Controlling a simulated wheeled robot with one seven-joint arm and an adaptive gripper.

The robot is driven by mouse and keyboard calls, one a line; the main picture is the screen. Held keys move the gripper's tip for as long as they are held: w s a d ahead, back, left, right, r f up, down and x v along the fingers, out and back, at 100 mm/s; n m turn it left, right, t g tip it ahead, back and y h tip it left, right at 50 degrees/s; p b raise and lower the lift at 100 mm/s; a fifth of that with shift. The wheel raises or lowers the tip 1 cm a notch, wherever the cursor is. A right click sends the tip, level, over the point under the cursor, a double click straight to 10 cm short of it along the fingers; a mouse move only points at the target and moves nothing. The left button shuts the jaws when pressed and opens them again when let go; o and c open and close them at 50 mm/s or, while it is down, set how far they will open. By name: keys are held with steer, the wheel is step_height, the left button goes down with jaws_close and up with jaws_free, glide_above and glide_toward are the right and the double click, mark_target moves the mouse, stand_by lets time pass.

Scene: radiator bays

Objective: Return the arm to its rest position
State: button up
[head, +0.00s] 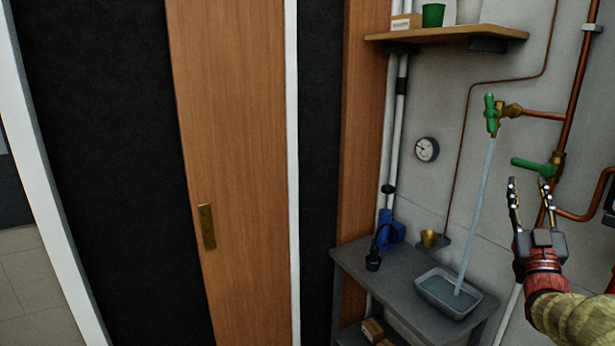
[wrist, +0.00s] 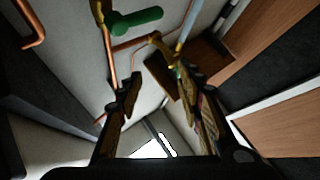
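My gripper (head: 529,188) is raised at the right of the head view, with its fingers pointing up. Its two fingers stand apart with nothing between them; they also show spread in the wrist view (wrist: 155,95). Behind the fingertips in the head view is a green lever valve (head: 537,166) on a copper pipe. In the wrist view a green handle (wrist: 137,20) shows above the fingers, and I cannot tell whether a finger touches it. My arm (head: 575,310) comes in from the lower right in a striped sleeve.
A green-handled tap (head: 491,115) pours water into a grey basin (head: 440,298) on a grey bench (head: 365,262). A wooden shelf (head: 450,35) holds a green cup (head: 433,15). A gauge (head: 427,150) is on the wall. A wooden sliding door (head: 235,130) stands left; floor (head: 35,270) shows far left.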

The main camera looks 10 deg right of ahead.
steer(key=d+f+m+g, duration=0.35)
steer(key=f+g, duration=0.35)
steer(key=f, duration=0.6)
steer(key=s+a+f+g+y, duration=0.3)
steer(key=s+a+f+g, duration=0.3)
steer(key=a+f, duration=0.45)
steer(key=s+a+f+n+g+y, duration=0.1)
steer(key=s+a+f+g+y, duration=0.2)
steer(key=s+a, duration=0.75)
steer(key=s+a+f+n+g+y, duration=0.1)
steer(key=s+a+f+g+y, duration=0.2)
steer(key=s+a, duration=0.75)
steer(key=s+a+r+n+t, duration=0.1)
steer(key=a+r, duration=0.3)
steer(key=a, duration=0.7)
steer(key=shift+a+n+t+y, duration=0.3)
steer(key=shift+n+y, duration=0.1)
steer(key=shift+n, duration=0.45)
